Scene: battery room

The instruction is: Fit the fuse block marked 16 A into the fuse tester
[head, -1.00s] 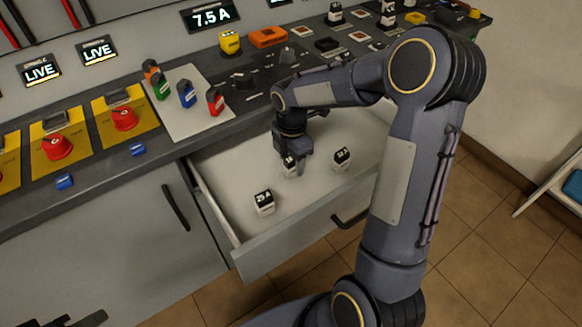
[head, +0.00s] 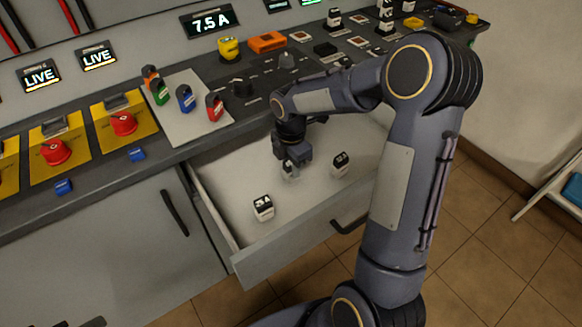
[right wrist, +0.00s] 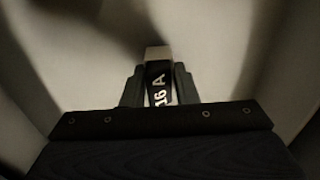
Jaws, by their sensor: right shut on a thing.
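The 16 A fuse block (right wrist: 157,88) is black and white and sits between the two fingers of my right gripper (right wrist: 158,90) in the right wrist view. In the head view my right gripper (head: 291,172) is down in the open drawer, shut on this block, which it mostly hides. Two other black-topped white fuse blocks stand in the drawer: one (head: 263,208) nearer the front left, one (head: 340,163) to the right. I cannot tell for sure which bench unit is the fuse tester. A dark bit of what may be my left gripper (head: 95,322) shows at the bottom edge.
The drawer (head: 240,245) has raised walls around the block. The bench above holds coloured padlocks (head: 186,98) on a pale plate, red rotary switches (head: 123,123), an orange box (head: 268,41) and fuse sockets (head: 327,47).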

